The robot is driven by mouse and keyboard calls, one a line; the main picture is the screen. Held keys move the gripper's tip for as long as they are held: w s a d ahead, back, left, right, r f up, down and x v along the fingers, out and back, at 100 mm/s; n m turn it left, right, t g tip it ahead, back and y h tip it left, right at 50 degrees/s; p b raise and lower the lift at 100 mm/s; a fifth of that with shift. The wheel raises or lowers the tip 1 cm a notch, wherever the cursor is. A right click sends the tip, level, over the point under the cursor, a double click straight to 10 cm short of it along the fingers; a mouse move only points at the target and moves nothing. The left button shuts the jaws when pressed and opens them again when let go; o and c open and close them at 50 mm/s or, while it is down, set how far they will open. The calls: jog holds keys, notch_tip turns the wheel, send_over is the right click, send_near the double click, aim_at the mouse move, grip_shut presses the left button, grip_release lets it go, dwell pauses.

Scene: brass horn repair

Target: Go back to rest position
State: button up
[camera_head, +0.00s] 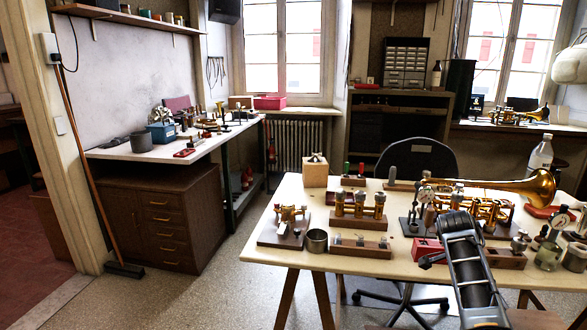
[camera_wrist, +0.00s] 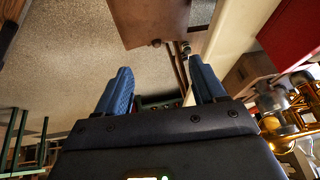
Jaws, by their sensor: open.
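My gripper (camera_wrist: 161,70) shows in the wrist view with its two blue fingers spread wide apart. Nothing is held between them. Beyond the fingers I see speckled floor and a brown panel. In the head view my arm reaches up from the lower right over the front right part of the workbench (camera_head: 340,258). The fingers cannot be made out clearly there.
A brass trumpet (camera_head: 500,188) lies at the right of the bench, near a valve block (camera_head: 360,207), a metal cup (camera_head: 317,240) and a red box (camera_head: 427,250). A black chair (camera_head: 418,158) stands behind. Floor at the left (camera_head: 215,285) is clear.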

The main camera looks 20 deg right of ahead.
jog(key=s+a+f+n+t+h, duration=0.1)
jog(key=s+a+f+n+t, duration=0.45)
jog(key=a+f, duration=0.55)
jog(key=s+a+f+n+t, duration=0.3)
jog(key=s+a+n, duration=0.5)
jog(key=s+a, duration=0.45)
jog(key=s+a+r+n+t+y, duration=0.35)
jog(key=s+a+r+n, duration=0.35)
jog(key=s+a, duration=0.4)
jog(key=s+a+r+n+t+y, duration=0.1)
jog(key=s+a+r+t, duration=0.1)
jog(key=r, duration=0.7)
jog(key=s+a+r+n+t+y, duration=0.1)
jog(key=s+a+r+t, duration=0.1)
jog(key=s+a+r, duration=0.2)
jog(key=s+r, duration=0.3)
jog(key=r, duration=0.3)
jog(key=shift+s+a+n, duration=0.15)
jog(key=shift+s+n, duration=0.05)
jog(key=shift+n, duration=0.15)
jog(key=shift+f+y, duration=0.1)
jog(key=shift+y, duration=0.15)
